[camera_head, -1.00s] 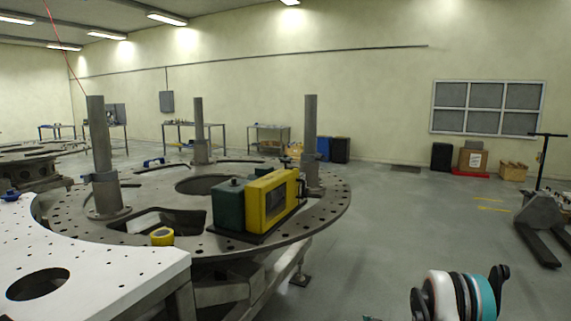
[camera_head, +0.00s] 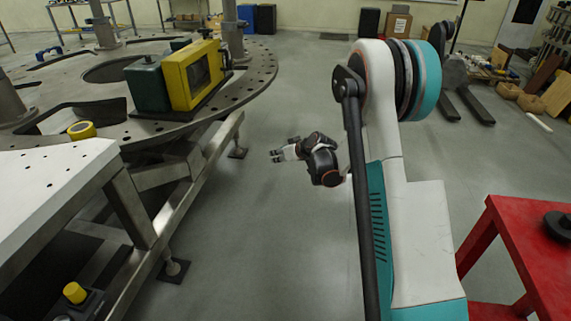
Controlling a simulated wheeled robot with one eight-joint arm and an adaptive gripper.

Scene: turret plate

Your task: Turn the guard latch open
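The yellow guard housing (camera_head: 192,75) stands upright beside a dark green block (camera_head: 148,86) on the round turret plate (camera_head: 260,85). A small dark part (camera_head: 225,62) shows at the housing's right side; it is too small to tell whether it is the guard latch or how it is turned. My gripper (camera_head: 274,156) hangs over the floor to the right of the plate, apart from it. Its fingers point left, look spread and hold nothing visible.
A white perforated table (camera_head: 60,180) fills the near left, with a yellow-topped button box (camera_head: 75,293) below its edge. A yellow roll (camera_head: 82,130) lies on the plate. A red cart (camera_head: 520,250) stands at the near right. Bare floor lies between.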

